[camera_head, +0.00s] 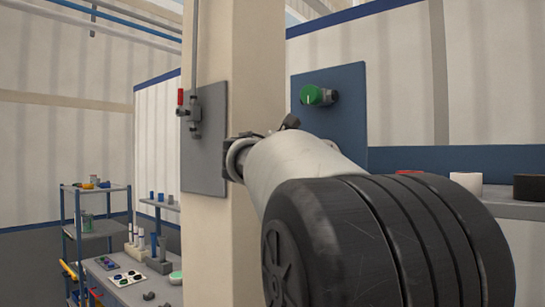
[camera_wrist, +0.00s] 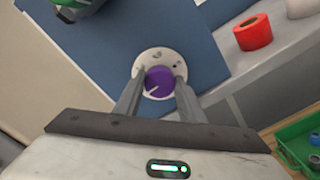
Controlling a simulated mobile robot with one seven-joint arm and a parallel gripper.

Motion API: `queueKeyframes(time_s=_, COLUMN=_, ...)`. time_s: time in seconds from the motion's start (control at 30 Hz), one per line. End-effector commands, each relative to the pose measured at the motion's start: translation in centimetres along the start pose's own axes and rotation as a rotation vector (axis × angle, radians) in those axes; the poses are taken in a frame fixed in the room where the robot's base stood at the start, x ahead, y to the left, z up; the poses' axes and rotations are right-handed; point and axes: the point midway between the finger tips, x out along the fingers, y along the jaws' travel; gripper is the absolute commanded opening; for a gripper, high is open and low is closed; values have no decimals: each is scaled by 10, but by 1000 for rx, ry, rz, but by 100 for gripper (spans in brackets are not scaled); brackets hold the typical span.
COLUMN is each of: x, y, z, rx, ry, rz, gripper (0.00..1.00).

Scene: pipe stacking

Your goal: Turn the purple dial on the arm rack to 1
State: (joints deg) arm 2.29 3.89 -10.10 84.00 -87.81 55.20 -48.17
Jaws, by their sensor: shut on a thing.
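The purple dial (camera_wrist: 157,83) sits on a round white plate (camera_wrist: 152,58) on a blue panel (camera_wrist: 140,28) in the wrist view. A pale pointer line on the dial points toward the lower left of that picture. Small dark marks show on the plate, too small to read. My gripper (camera_wrist: 159,77) has one finger on each side of the dial and is shut on it.
A grey shelf (camera_wrist: 230,62) with a red roll (camera_wrist: 254,33) is beside the panel. A green crate (camera_wrist: 291,137) stands lower right. A beige post (camera_head: 255,60) is left of my arm.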

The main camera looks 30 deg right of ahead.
Motion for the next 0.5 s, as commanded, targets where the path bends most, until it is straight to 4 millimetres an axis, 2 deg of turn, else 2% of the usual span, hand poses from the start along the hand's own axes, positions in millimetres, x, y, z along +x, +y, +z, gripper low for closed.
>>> queueKeyframes(time_s=0.37, x=0, y=-1, z=-1, rx=-9, ry=1, rz=-1, gripper=14)
queueKeyframes(time_s=0.4, x=0, y=-1, z=-1, rx=-9, ry=1, rz=-1, gripper=38)
queueKeyframes(time_s=0.5, x=0, y=0, z=-1, rx=-9, ry=1, rz=-1, gripper=55)
